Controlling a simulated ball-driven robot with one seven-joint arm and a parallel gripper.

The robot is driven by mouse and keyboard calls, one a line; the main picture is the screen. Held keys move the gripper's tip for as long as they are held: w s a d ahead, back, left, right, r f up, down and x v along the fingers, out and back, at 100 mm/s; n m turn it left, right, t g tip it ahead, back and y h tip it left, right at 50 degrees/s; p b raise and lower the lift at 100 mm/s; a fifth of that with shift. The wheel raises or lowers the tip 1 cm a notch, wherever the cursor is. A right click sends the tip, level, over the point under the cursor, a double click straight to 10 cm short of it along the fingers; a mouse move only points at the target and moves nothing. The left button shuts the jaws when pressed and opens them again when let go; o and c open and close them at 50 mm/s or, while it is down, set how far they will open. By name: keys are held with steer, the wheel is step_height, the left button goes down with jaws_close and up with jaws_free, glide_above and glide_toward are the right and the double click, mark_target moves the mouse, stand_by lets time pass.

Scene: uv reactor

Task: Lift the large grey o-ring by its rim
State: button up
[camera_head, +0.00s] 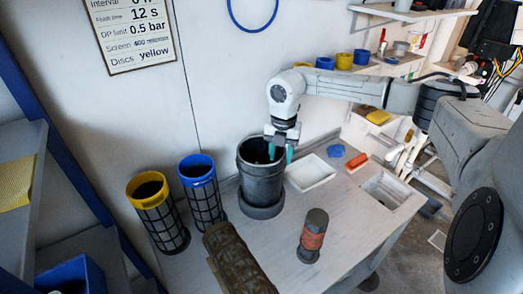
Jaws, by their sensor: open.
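I cannot pick out a separate large grey o-ring in this view; the dark grey open-topped cylinder (259,185) on the bench has a grey rim and a wider round foot. My gripper (280,154) points down with its teal fingers apart, at the cylinder's mouth, near the right side of the rim. One finger appears over the opening and the other near or outside the right edge. Whether either finger touches the rim cannot be told. The gripper partly hides the far right of the mouth, and the cylinder's inside is dark.
Mesh cylinders with a yellow collar (148,190) and a blue collar (197,170) stand left. A brown cylinder (238,262) lies in front. A white tray (311,171) sits right of the cylinder. A red-banded dark canister (313,235) stands at front right.

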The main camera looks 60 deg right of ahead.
jaws_close()
stand_by(0.8)
